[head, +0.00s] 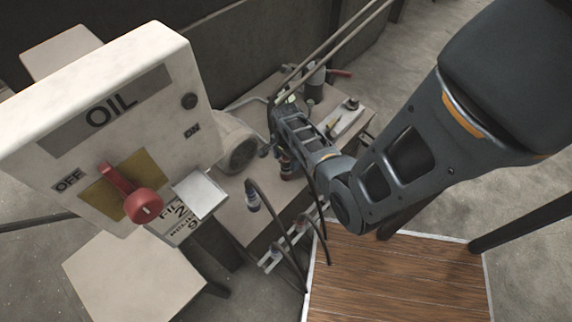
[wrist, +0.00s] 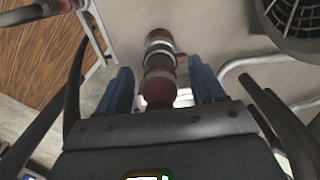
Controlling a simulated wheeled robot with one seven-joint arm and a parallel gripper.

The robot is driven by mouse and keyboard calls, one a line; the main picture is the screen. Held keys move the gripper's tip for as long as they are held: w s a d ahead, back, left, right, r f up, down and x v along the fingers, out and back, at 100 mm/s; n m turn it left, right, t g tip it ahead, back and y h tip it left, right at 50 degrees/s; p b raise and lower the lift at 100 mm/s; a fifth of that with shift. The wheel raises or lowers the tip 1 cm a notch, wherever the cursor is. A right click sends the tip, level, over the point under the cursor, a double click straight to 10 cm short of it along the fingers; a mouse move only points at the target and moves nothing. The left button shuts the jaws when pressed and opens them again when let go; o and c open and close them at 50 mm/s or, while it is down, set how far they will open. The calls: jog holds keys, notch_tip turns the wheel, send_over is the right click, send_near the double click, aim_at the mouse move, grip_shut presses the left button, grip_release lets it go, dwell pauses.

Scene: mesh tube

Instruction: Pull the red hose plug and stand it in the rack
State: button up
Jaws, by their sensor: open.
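The red hose plug (wrist: 160,60) stands out from a pale surface in the wrist view, with a grey metal band around its middle. My gripper (wrist: 160,88) is open, with one blue finger on each side of the plug's near end and gaps showing between. In the head view my gripper (head: 284,150) is low over the bench, and a small red part of the plug (head: 289,174) shows below it; my arm hides much of it. A pale rail that looks like the rack (head: 272,260) runs along the bench's front edge, with dark hoses around it.
Another dark plug with a pale band (head: 251,196) stands on the bench (head: 225,222), its hose curving down. A round motor-like housing (head: 238,145) stands left of my gripper. A wooden platform (head: 400,280) lies in front.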

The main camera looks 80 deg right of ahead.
notch_tip(320, 180, down, 2)
jog(key=shift+f+b, duration=0.1)
jog(key=shift+b, duration=0.4)
jog(key=shift+s+a+f, duration=0.1)
jog(key=shift+s+a, duration=0.1)
dwell(1.0)
jog(key=shift+s+a, duration=0.1)
grip_shut()
dwell(0.3)
jog(key=shift+p, duration=0.4)
jog(key=shift+w+d+r+p, duration=0.1)
jog(key=shift+w+r+p, duration=0.05)
jog(key=shift+r+p, duration=0.65)
jog(key=shift+w+d+r+p, duration=0.1)
jog(key=shift+r+p, duration=0.5)
jog(key=shift+r, duration=0.25)
jog(key=shift+r+p, duration=1.45)
jog(key=shift+r, duration=0.1)
